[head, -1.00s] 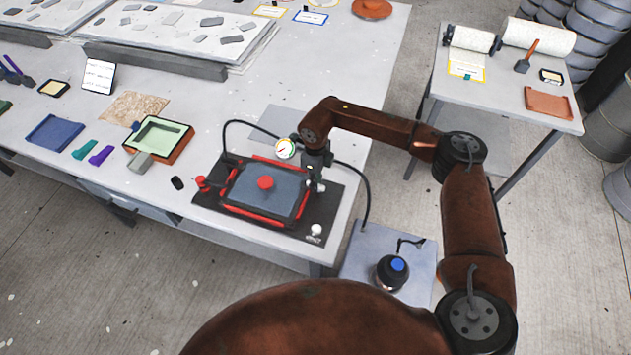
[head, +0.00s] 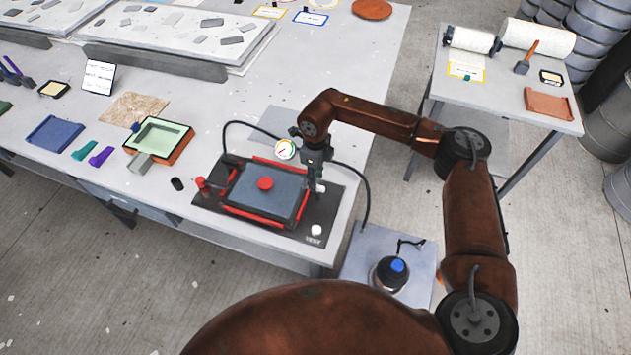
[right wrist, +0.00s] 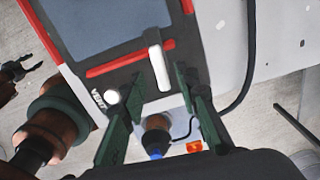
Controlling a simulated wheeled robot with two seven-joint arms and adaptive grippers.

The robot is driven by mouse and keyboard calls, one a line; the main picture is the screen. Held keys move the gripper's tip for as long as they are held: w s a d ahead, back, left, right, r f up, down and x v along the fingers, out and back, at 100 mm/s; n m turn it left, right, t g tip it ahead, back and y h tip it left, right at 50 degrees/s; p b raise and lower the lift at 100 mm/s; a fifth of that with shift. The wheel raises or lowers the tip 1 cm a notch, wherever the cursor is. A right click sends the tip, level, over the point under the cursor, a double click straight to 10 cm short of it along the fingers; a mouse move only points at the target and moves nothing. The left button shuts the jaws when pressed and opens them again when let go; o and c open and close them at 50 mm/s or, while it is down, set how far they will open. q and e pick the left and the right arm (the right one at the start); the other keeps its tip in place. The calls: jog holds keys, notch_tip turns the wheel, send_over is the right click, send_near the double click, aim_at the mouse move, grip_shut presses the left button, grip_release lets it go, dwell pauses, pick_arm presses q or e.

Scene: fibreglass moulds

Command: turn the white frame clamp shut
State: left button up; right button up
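The white frame clamp (right wrist: 160,68) is a short white lever at the corner of the red frame (right wrist: 115,64). In the right wrist view it points away from the frame, down toward my fingers. It shows small in the head view (head: 321,188). My right gripper (right wrist: 160,80) is open, its green fingers on either side of the lever in that view. I cannot tell whether they touch it. In the head view the right gripper (head: 317,178) is above the frame's right side. A dark forked shape, apparently my left gripper (right wrist: 25,68), has its fingers apart at the left edge.
A red knob (head: 265,183) sits on the frame's grey sheet. A round white VENT knob (head: 316,230) is at the plate's front right corner. A gauge (head: 285,149) and black hose stand behind. A pump (head: 391,273) with a blue top is on a low stand.

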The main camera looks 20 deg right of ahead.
notch_tip(320, 180, up, 9)
dwell(0.3)
dwell(0.5)
